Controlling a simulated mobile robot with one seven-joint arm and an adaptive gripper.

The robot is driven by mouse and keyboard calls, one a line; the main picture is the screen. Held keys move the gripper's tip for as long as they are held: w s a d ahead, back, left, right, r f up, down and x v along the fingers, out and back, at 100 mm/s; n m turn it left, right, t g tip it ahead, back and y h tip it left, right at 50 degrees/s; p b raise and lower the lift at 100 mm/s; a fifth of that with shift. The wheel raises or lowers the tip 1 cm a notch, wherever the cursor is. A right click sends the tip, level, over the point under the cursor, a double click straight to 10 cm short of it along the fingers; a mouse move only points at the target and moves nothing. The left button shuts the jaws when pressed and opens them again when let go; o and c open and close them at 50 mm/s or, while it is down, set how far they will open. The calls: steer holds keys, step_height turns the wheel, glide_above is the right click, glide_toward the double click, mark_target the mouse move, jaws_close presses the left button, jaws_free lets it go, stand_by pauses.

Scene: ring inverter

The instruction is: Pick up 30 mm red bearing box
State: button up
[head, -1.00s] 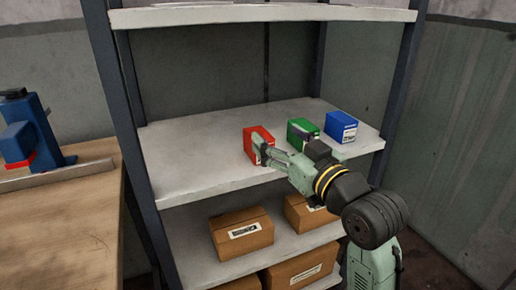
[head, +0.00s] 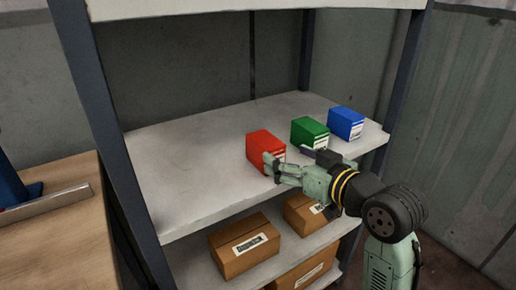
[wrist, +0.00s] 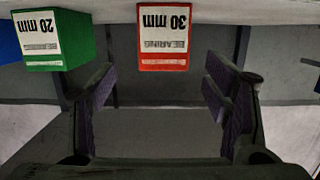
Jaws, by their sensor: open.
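The red bearing box (head: 264,147) stands on the middle shelf, leftmost of three boxes. In the wrist view its white label (wrist: 164,25) reads "30 mm" upside down, at the top centre. My gripper (head: 270,170) is at the front of the red box in the head view, and its fingers cover part of the box's lower front. In the wrist view my gripper (wrist: 165,95) is open, its two fingers wide apart with nothing between them. The red box lies above the gap between the fingertips there. Whether a finger touches it I cannot tell.
A green box (head: 309,132) labelled "20 mm" stands right of the red one, and a blue box (head: 346,122) further right. The shelf (head: 190,165) is bare to the left. Cardboard boxes (head: 243,246) sit below. A wooden bench (head: 60,235) stands at left.

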mark_target(278, 152)
steer(key=x, duration=0.3)
steer(key=shift+w+a+p, duration=0.2)
steer(key=shift+w+p, duration=0.1)
steer(key=shift+f+p+x, duration=0.25)
steer(key=shift+p+x, duration=0.2)
steer(key=shift+x, duration=1)
steer(key=shift+f+p+x, duration=0.25)
steer(key=shift+p+x, duration=0.2)
steer(key=shift+x, duration=0.95)
steer(key=shift+s+r, duration=0.1)
steer(key=shift+s, duration=0.1)
steer(key=c, duration=1.6)
